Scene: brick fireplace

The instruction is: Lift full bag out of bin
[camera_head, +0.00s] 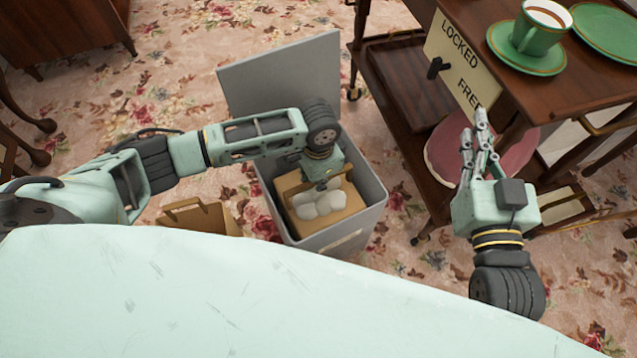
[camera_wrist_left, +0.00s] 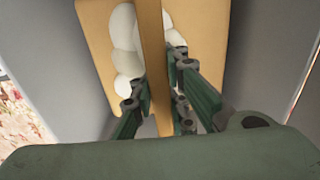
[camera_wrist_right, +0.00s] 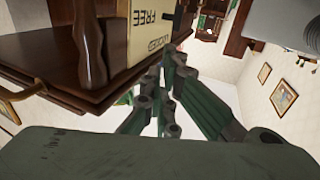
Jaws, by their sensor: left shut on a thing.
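A grey bin (camera_head: 375,212) stands on the floor with its lid (camera_head: 281,78) open at the back. Inside it is a tan bag (camera_head: 342,215) filled with white rounded lumps. The bag (camera_wrist_left: 195,20) also shows in the left wrist view. My left gripper (camera_head: 322,183) reaches down into the bin and is shut on the bag's strap-like handle (camera_wrist_left: 153,50), which runs between its fingers. The bag's lower part is hidden by the bin walls. My right gripper (camera_head: 474,135) is empty beside the cart, its fingers drawn close together.
A second tan bag (camera_head: 198,217) stands on the floor left of the bin. A dark wooden cart (camera_head: 590,92) at the right bears a green cup (camera_head: 538,32) and plates, close to my right gripper. A sign (camera_head: 460,62) hangs at its side. Carpet is clear left of the lid.

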